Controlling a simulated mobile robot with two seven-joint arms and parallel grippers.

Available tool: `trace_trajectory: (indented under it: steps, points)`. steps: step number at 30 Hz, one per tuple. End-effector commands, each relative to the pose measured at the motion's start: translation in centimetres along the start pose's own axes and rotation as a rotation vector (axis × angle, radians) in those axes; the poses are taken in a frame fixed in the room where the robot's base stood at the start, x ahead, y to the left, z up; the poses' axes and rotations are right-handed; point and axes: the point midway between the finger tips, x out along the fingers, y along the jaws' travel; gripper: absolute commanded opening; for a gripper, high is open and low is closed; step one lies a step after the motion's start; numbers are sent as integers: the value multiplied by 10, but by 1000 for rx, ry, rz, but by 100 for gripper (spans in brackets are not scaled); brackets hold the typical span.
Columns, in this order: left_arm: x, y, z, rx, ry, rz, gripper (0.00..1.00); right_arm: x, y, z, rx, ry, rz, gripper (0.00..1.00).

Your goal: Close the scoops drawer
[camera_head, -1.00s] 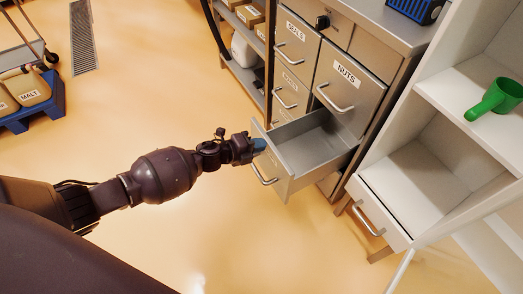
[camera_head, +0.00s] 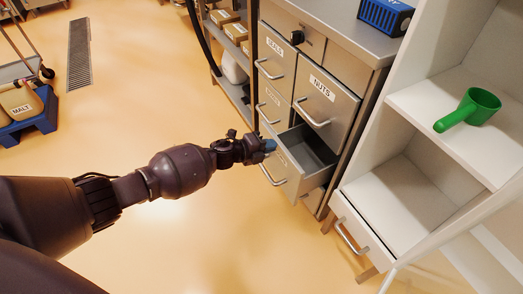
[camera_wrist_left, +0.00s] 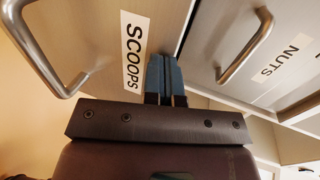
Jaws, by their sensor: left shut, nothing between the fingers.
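The scoops drawer (camera_head: 300,176) is the low drawer under the one labelled NUTS, and it stands partly open. Its front with the SCOOPS label (camera_wrist_left: 133,52) and a bar handle (camera_wrist_left: 42,48) fills the left of the left wrist view. My left gripper (camera_head: 268,147) is shut and empty. Its blue fingertips (camera_wrist_left: 165,75) are at the top edge of the drawer front, beside the label, apart from the handle; they look to be touching the front. The drawer's inside is partly visible and looks empty. My right gripper is not in view.
The NUTS drawer (camera_head: 325,95) above is shut. A white shelf unit (camera_head: 432,95) with a green scoop (camera_head: 468,109) stands to the right. A blue crate (camera_head: 385,14) sits on the counter. The floor at lower centre is clear.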

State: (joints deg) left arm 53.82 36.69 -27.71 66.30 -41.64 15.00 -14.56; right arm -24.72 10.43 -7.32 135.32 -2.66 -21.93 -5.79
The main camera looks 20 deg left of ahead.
Motion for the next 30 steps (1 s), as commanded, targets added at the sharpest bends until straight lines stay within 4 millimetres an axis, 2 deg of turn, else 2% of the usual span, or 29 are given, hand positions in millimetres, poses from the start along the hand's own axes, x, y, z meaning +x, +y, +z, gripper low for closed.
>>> trace_trajectory:
  steps: [9,15,22,30]
  points:
    - [72,-17,-1,-3,1,3,0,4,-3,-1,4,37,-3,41]
    - [104,-28,-1,-3,0,3,0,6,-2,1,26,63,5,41]
    - [123,-37,0,-2,0,1,0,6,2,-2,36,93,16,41]
    - [128,-42,0,-1,-2,-2,0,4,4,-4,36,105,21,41]
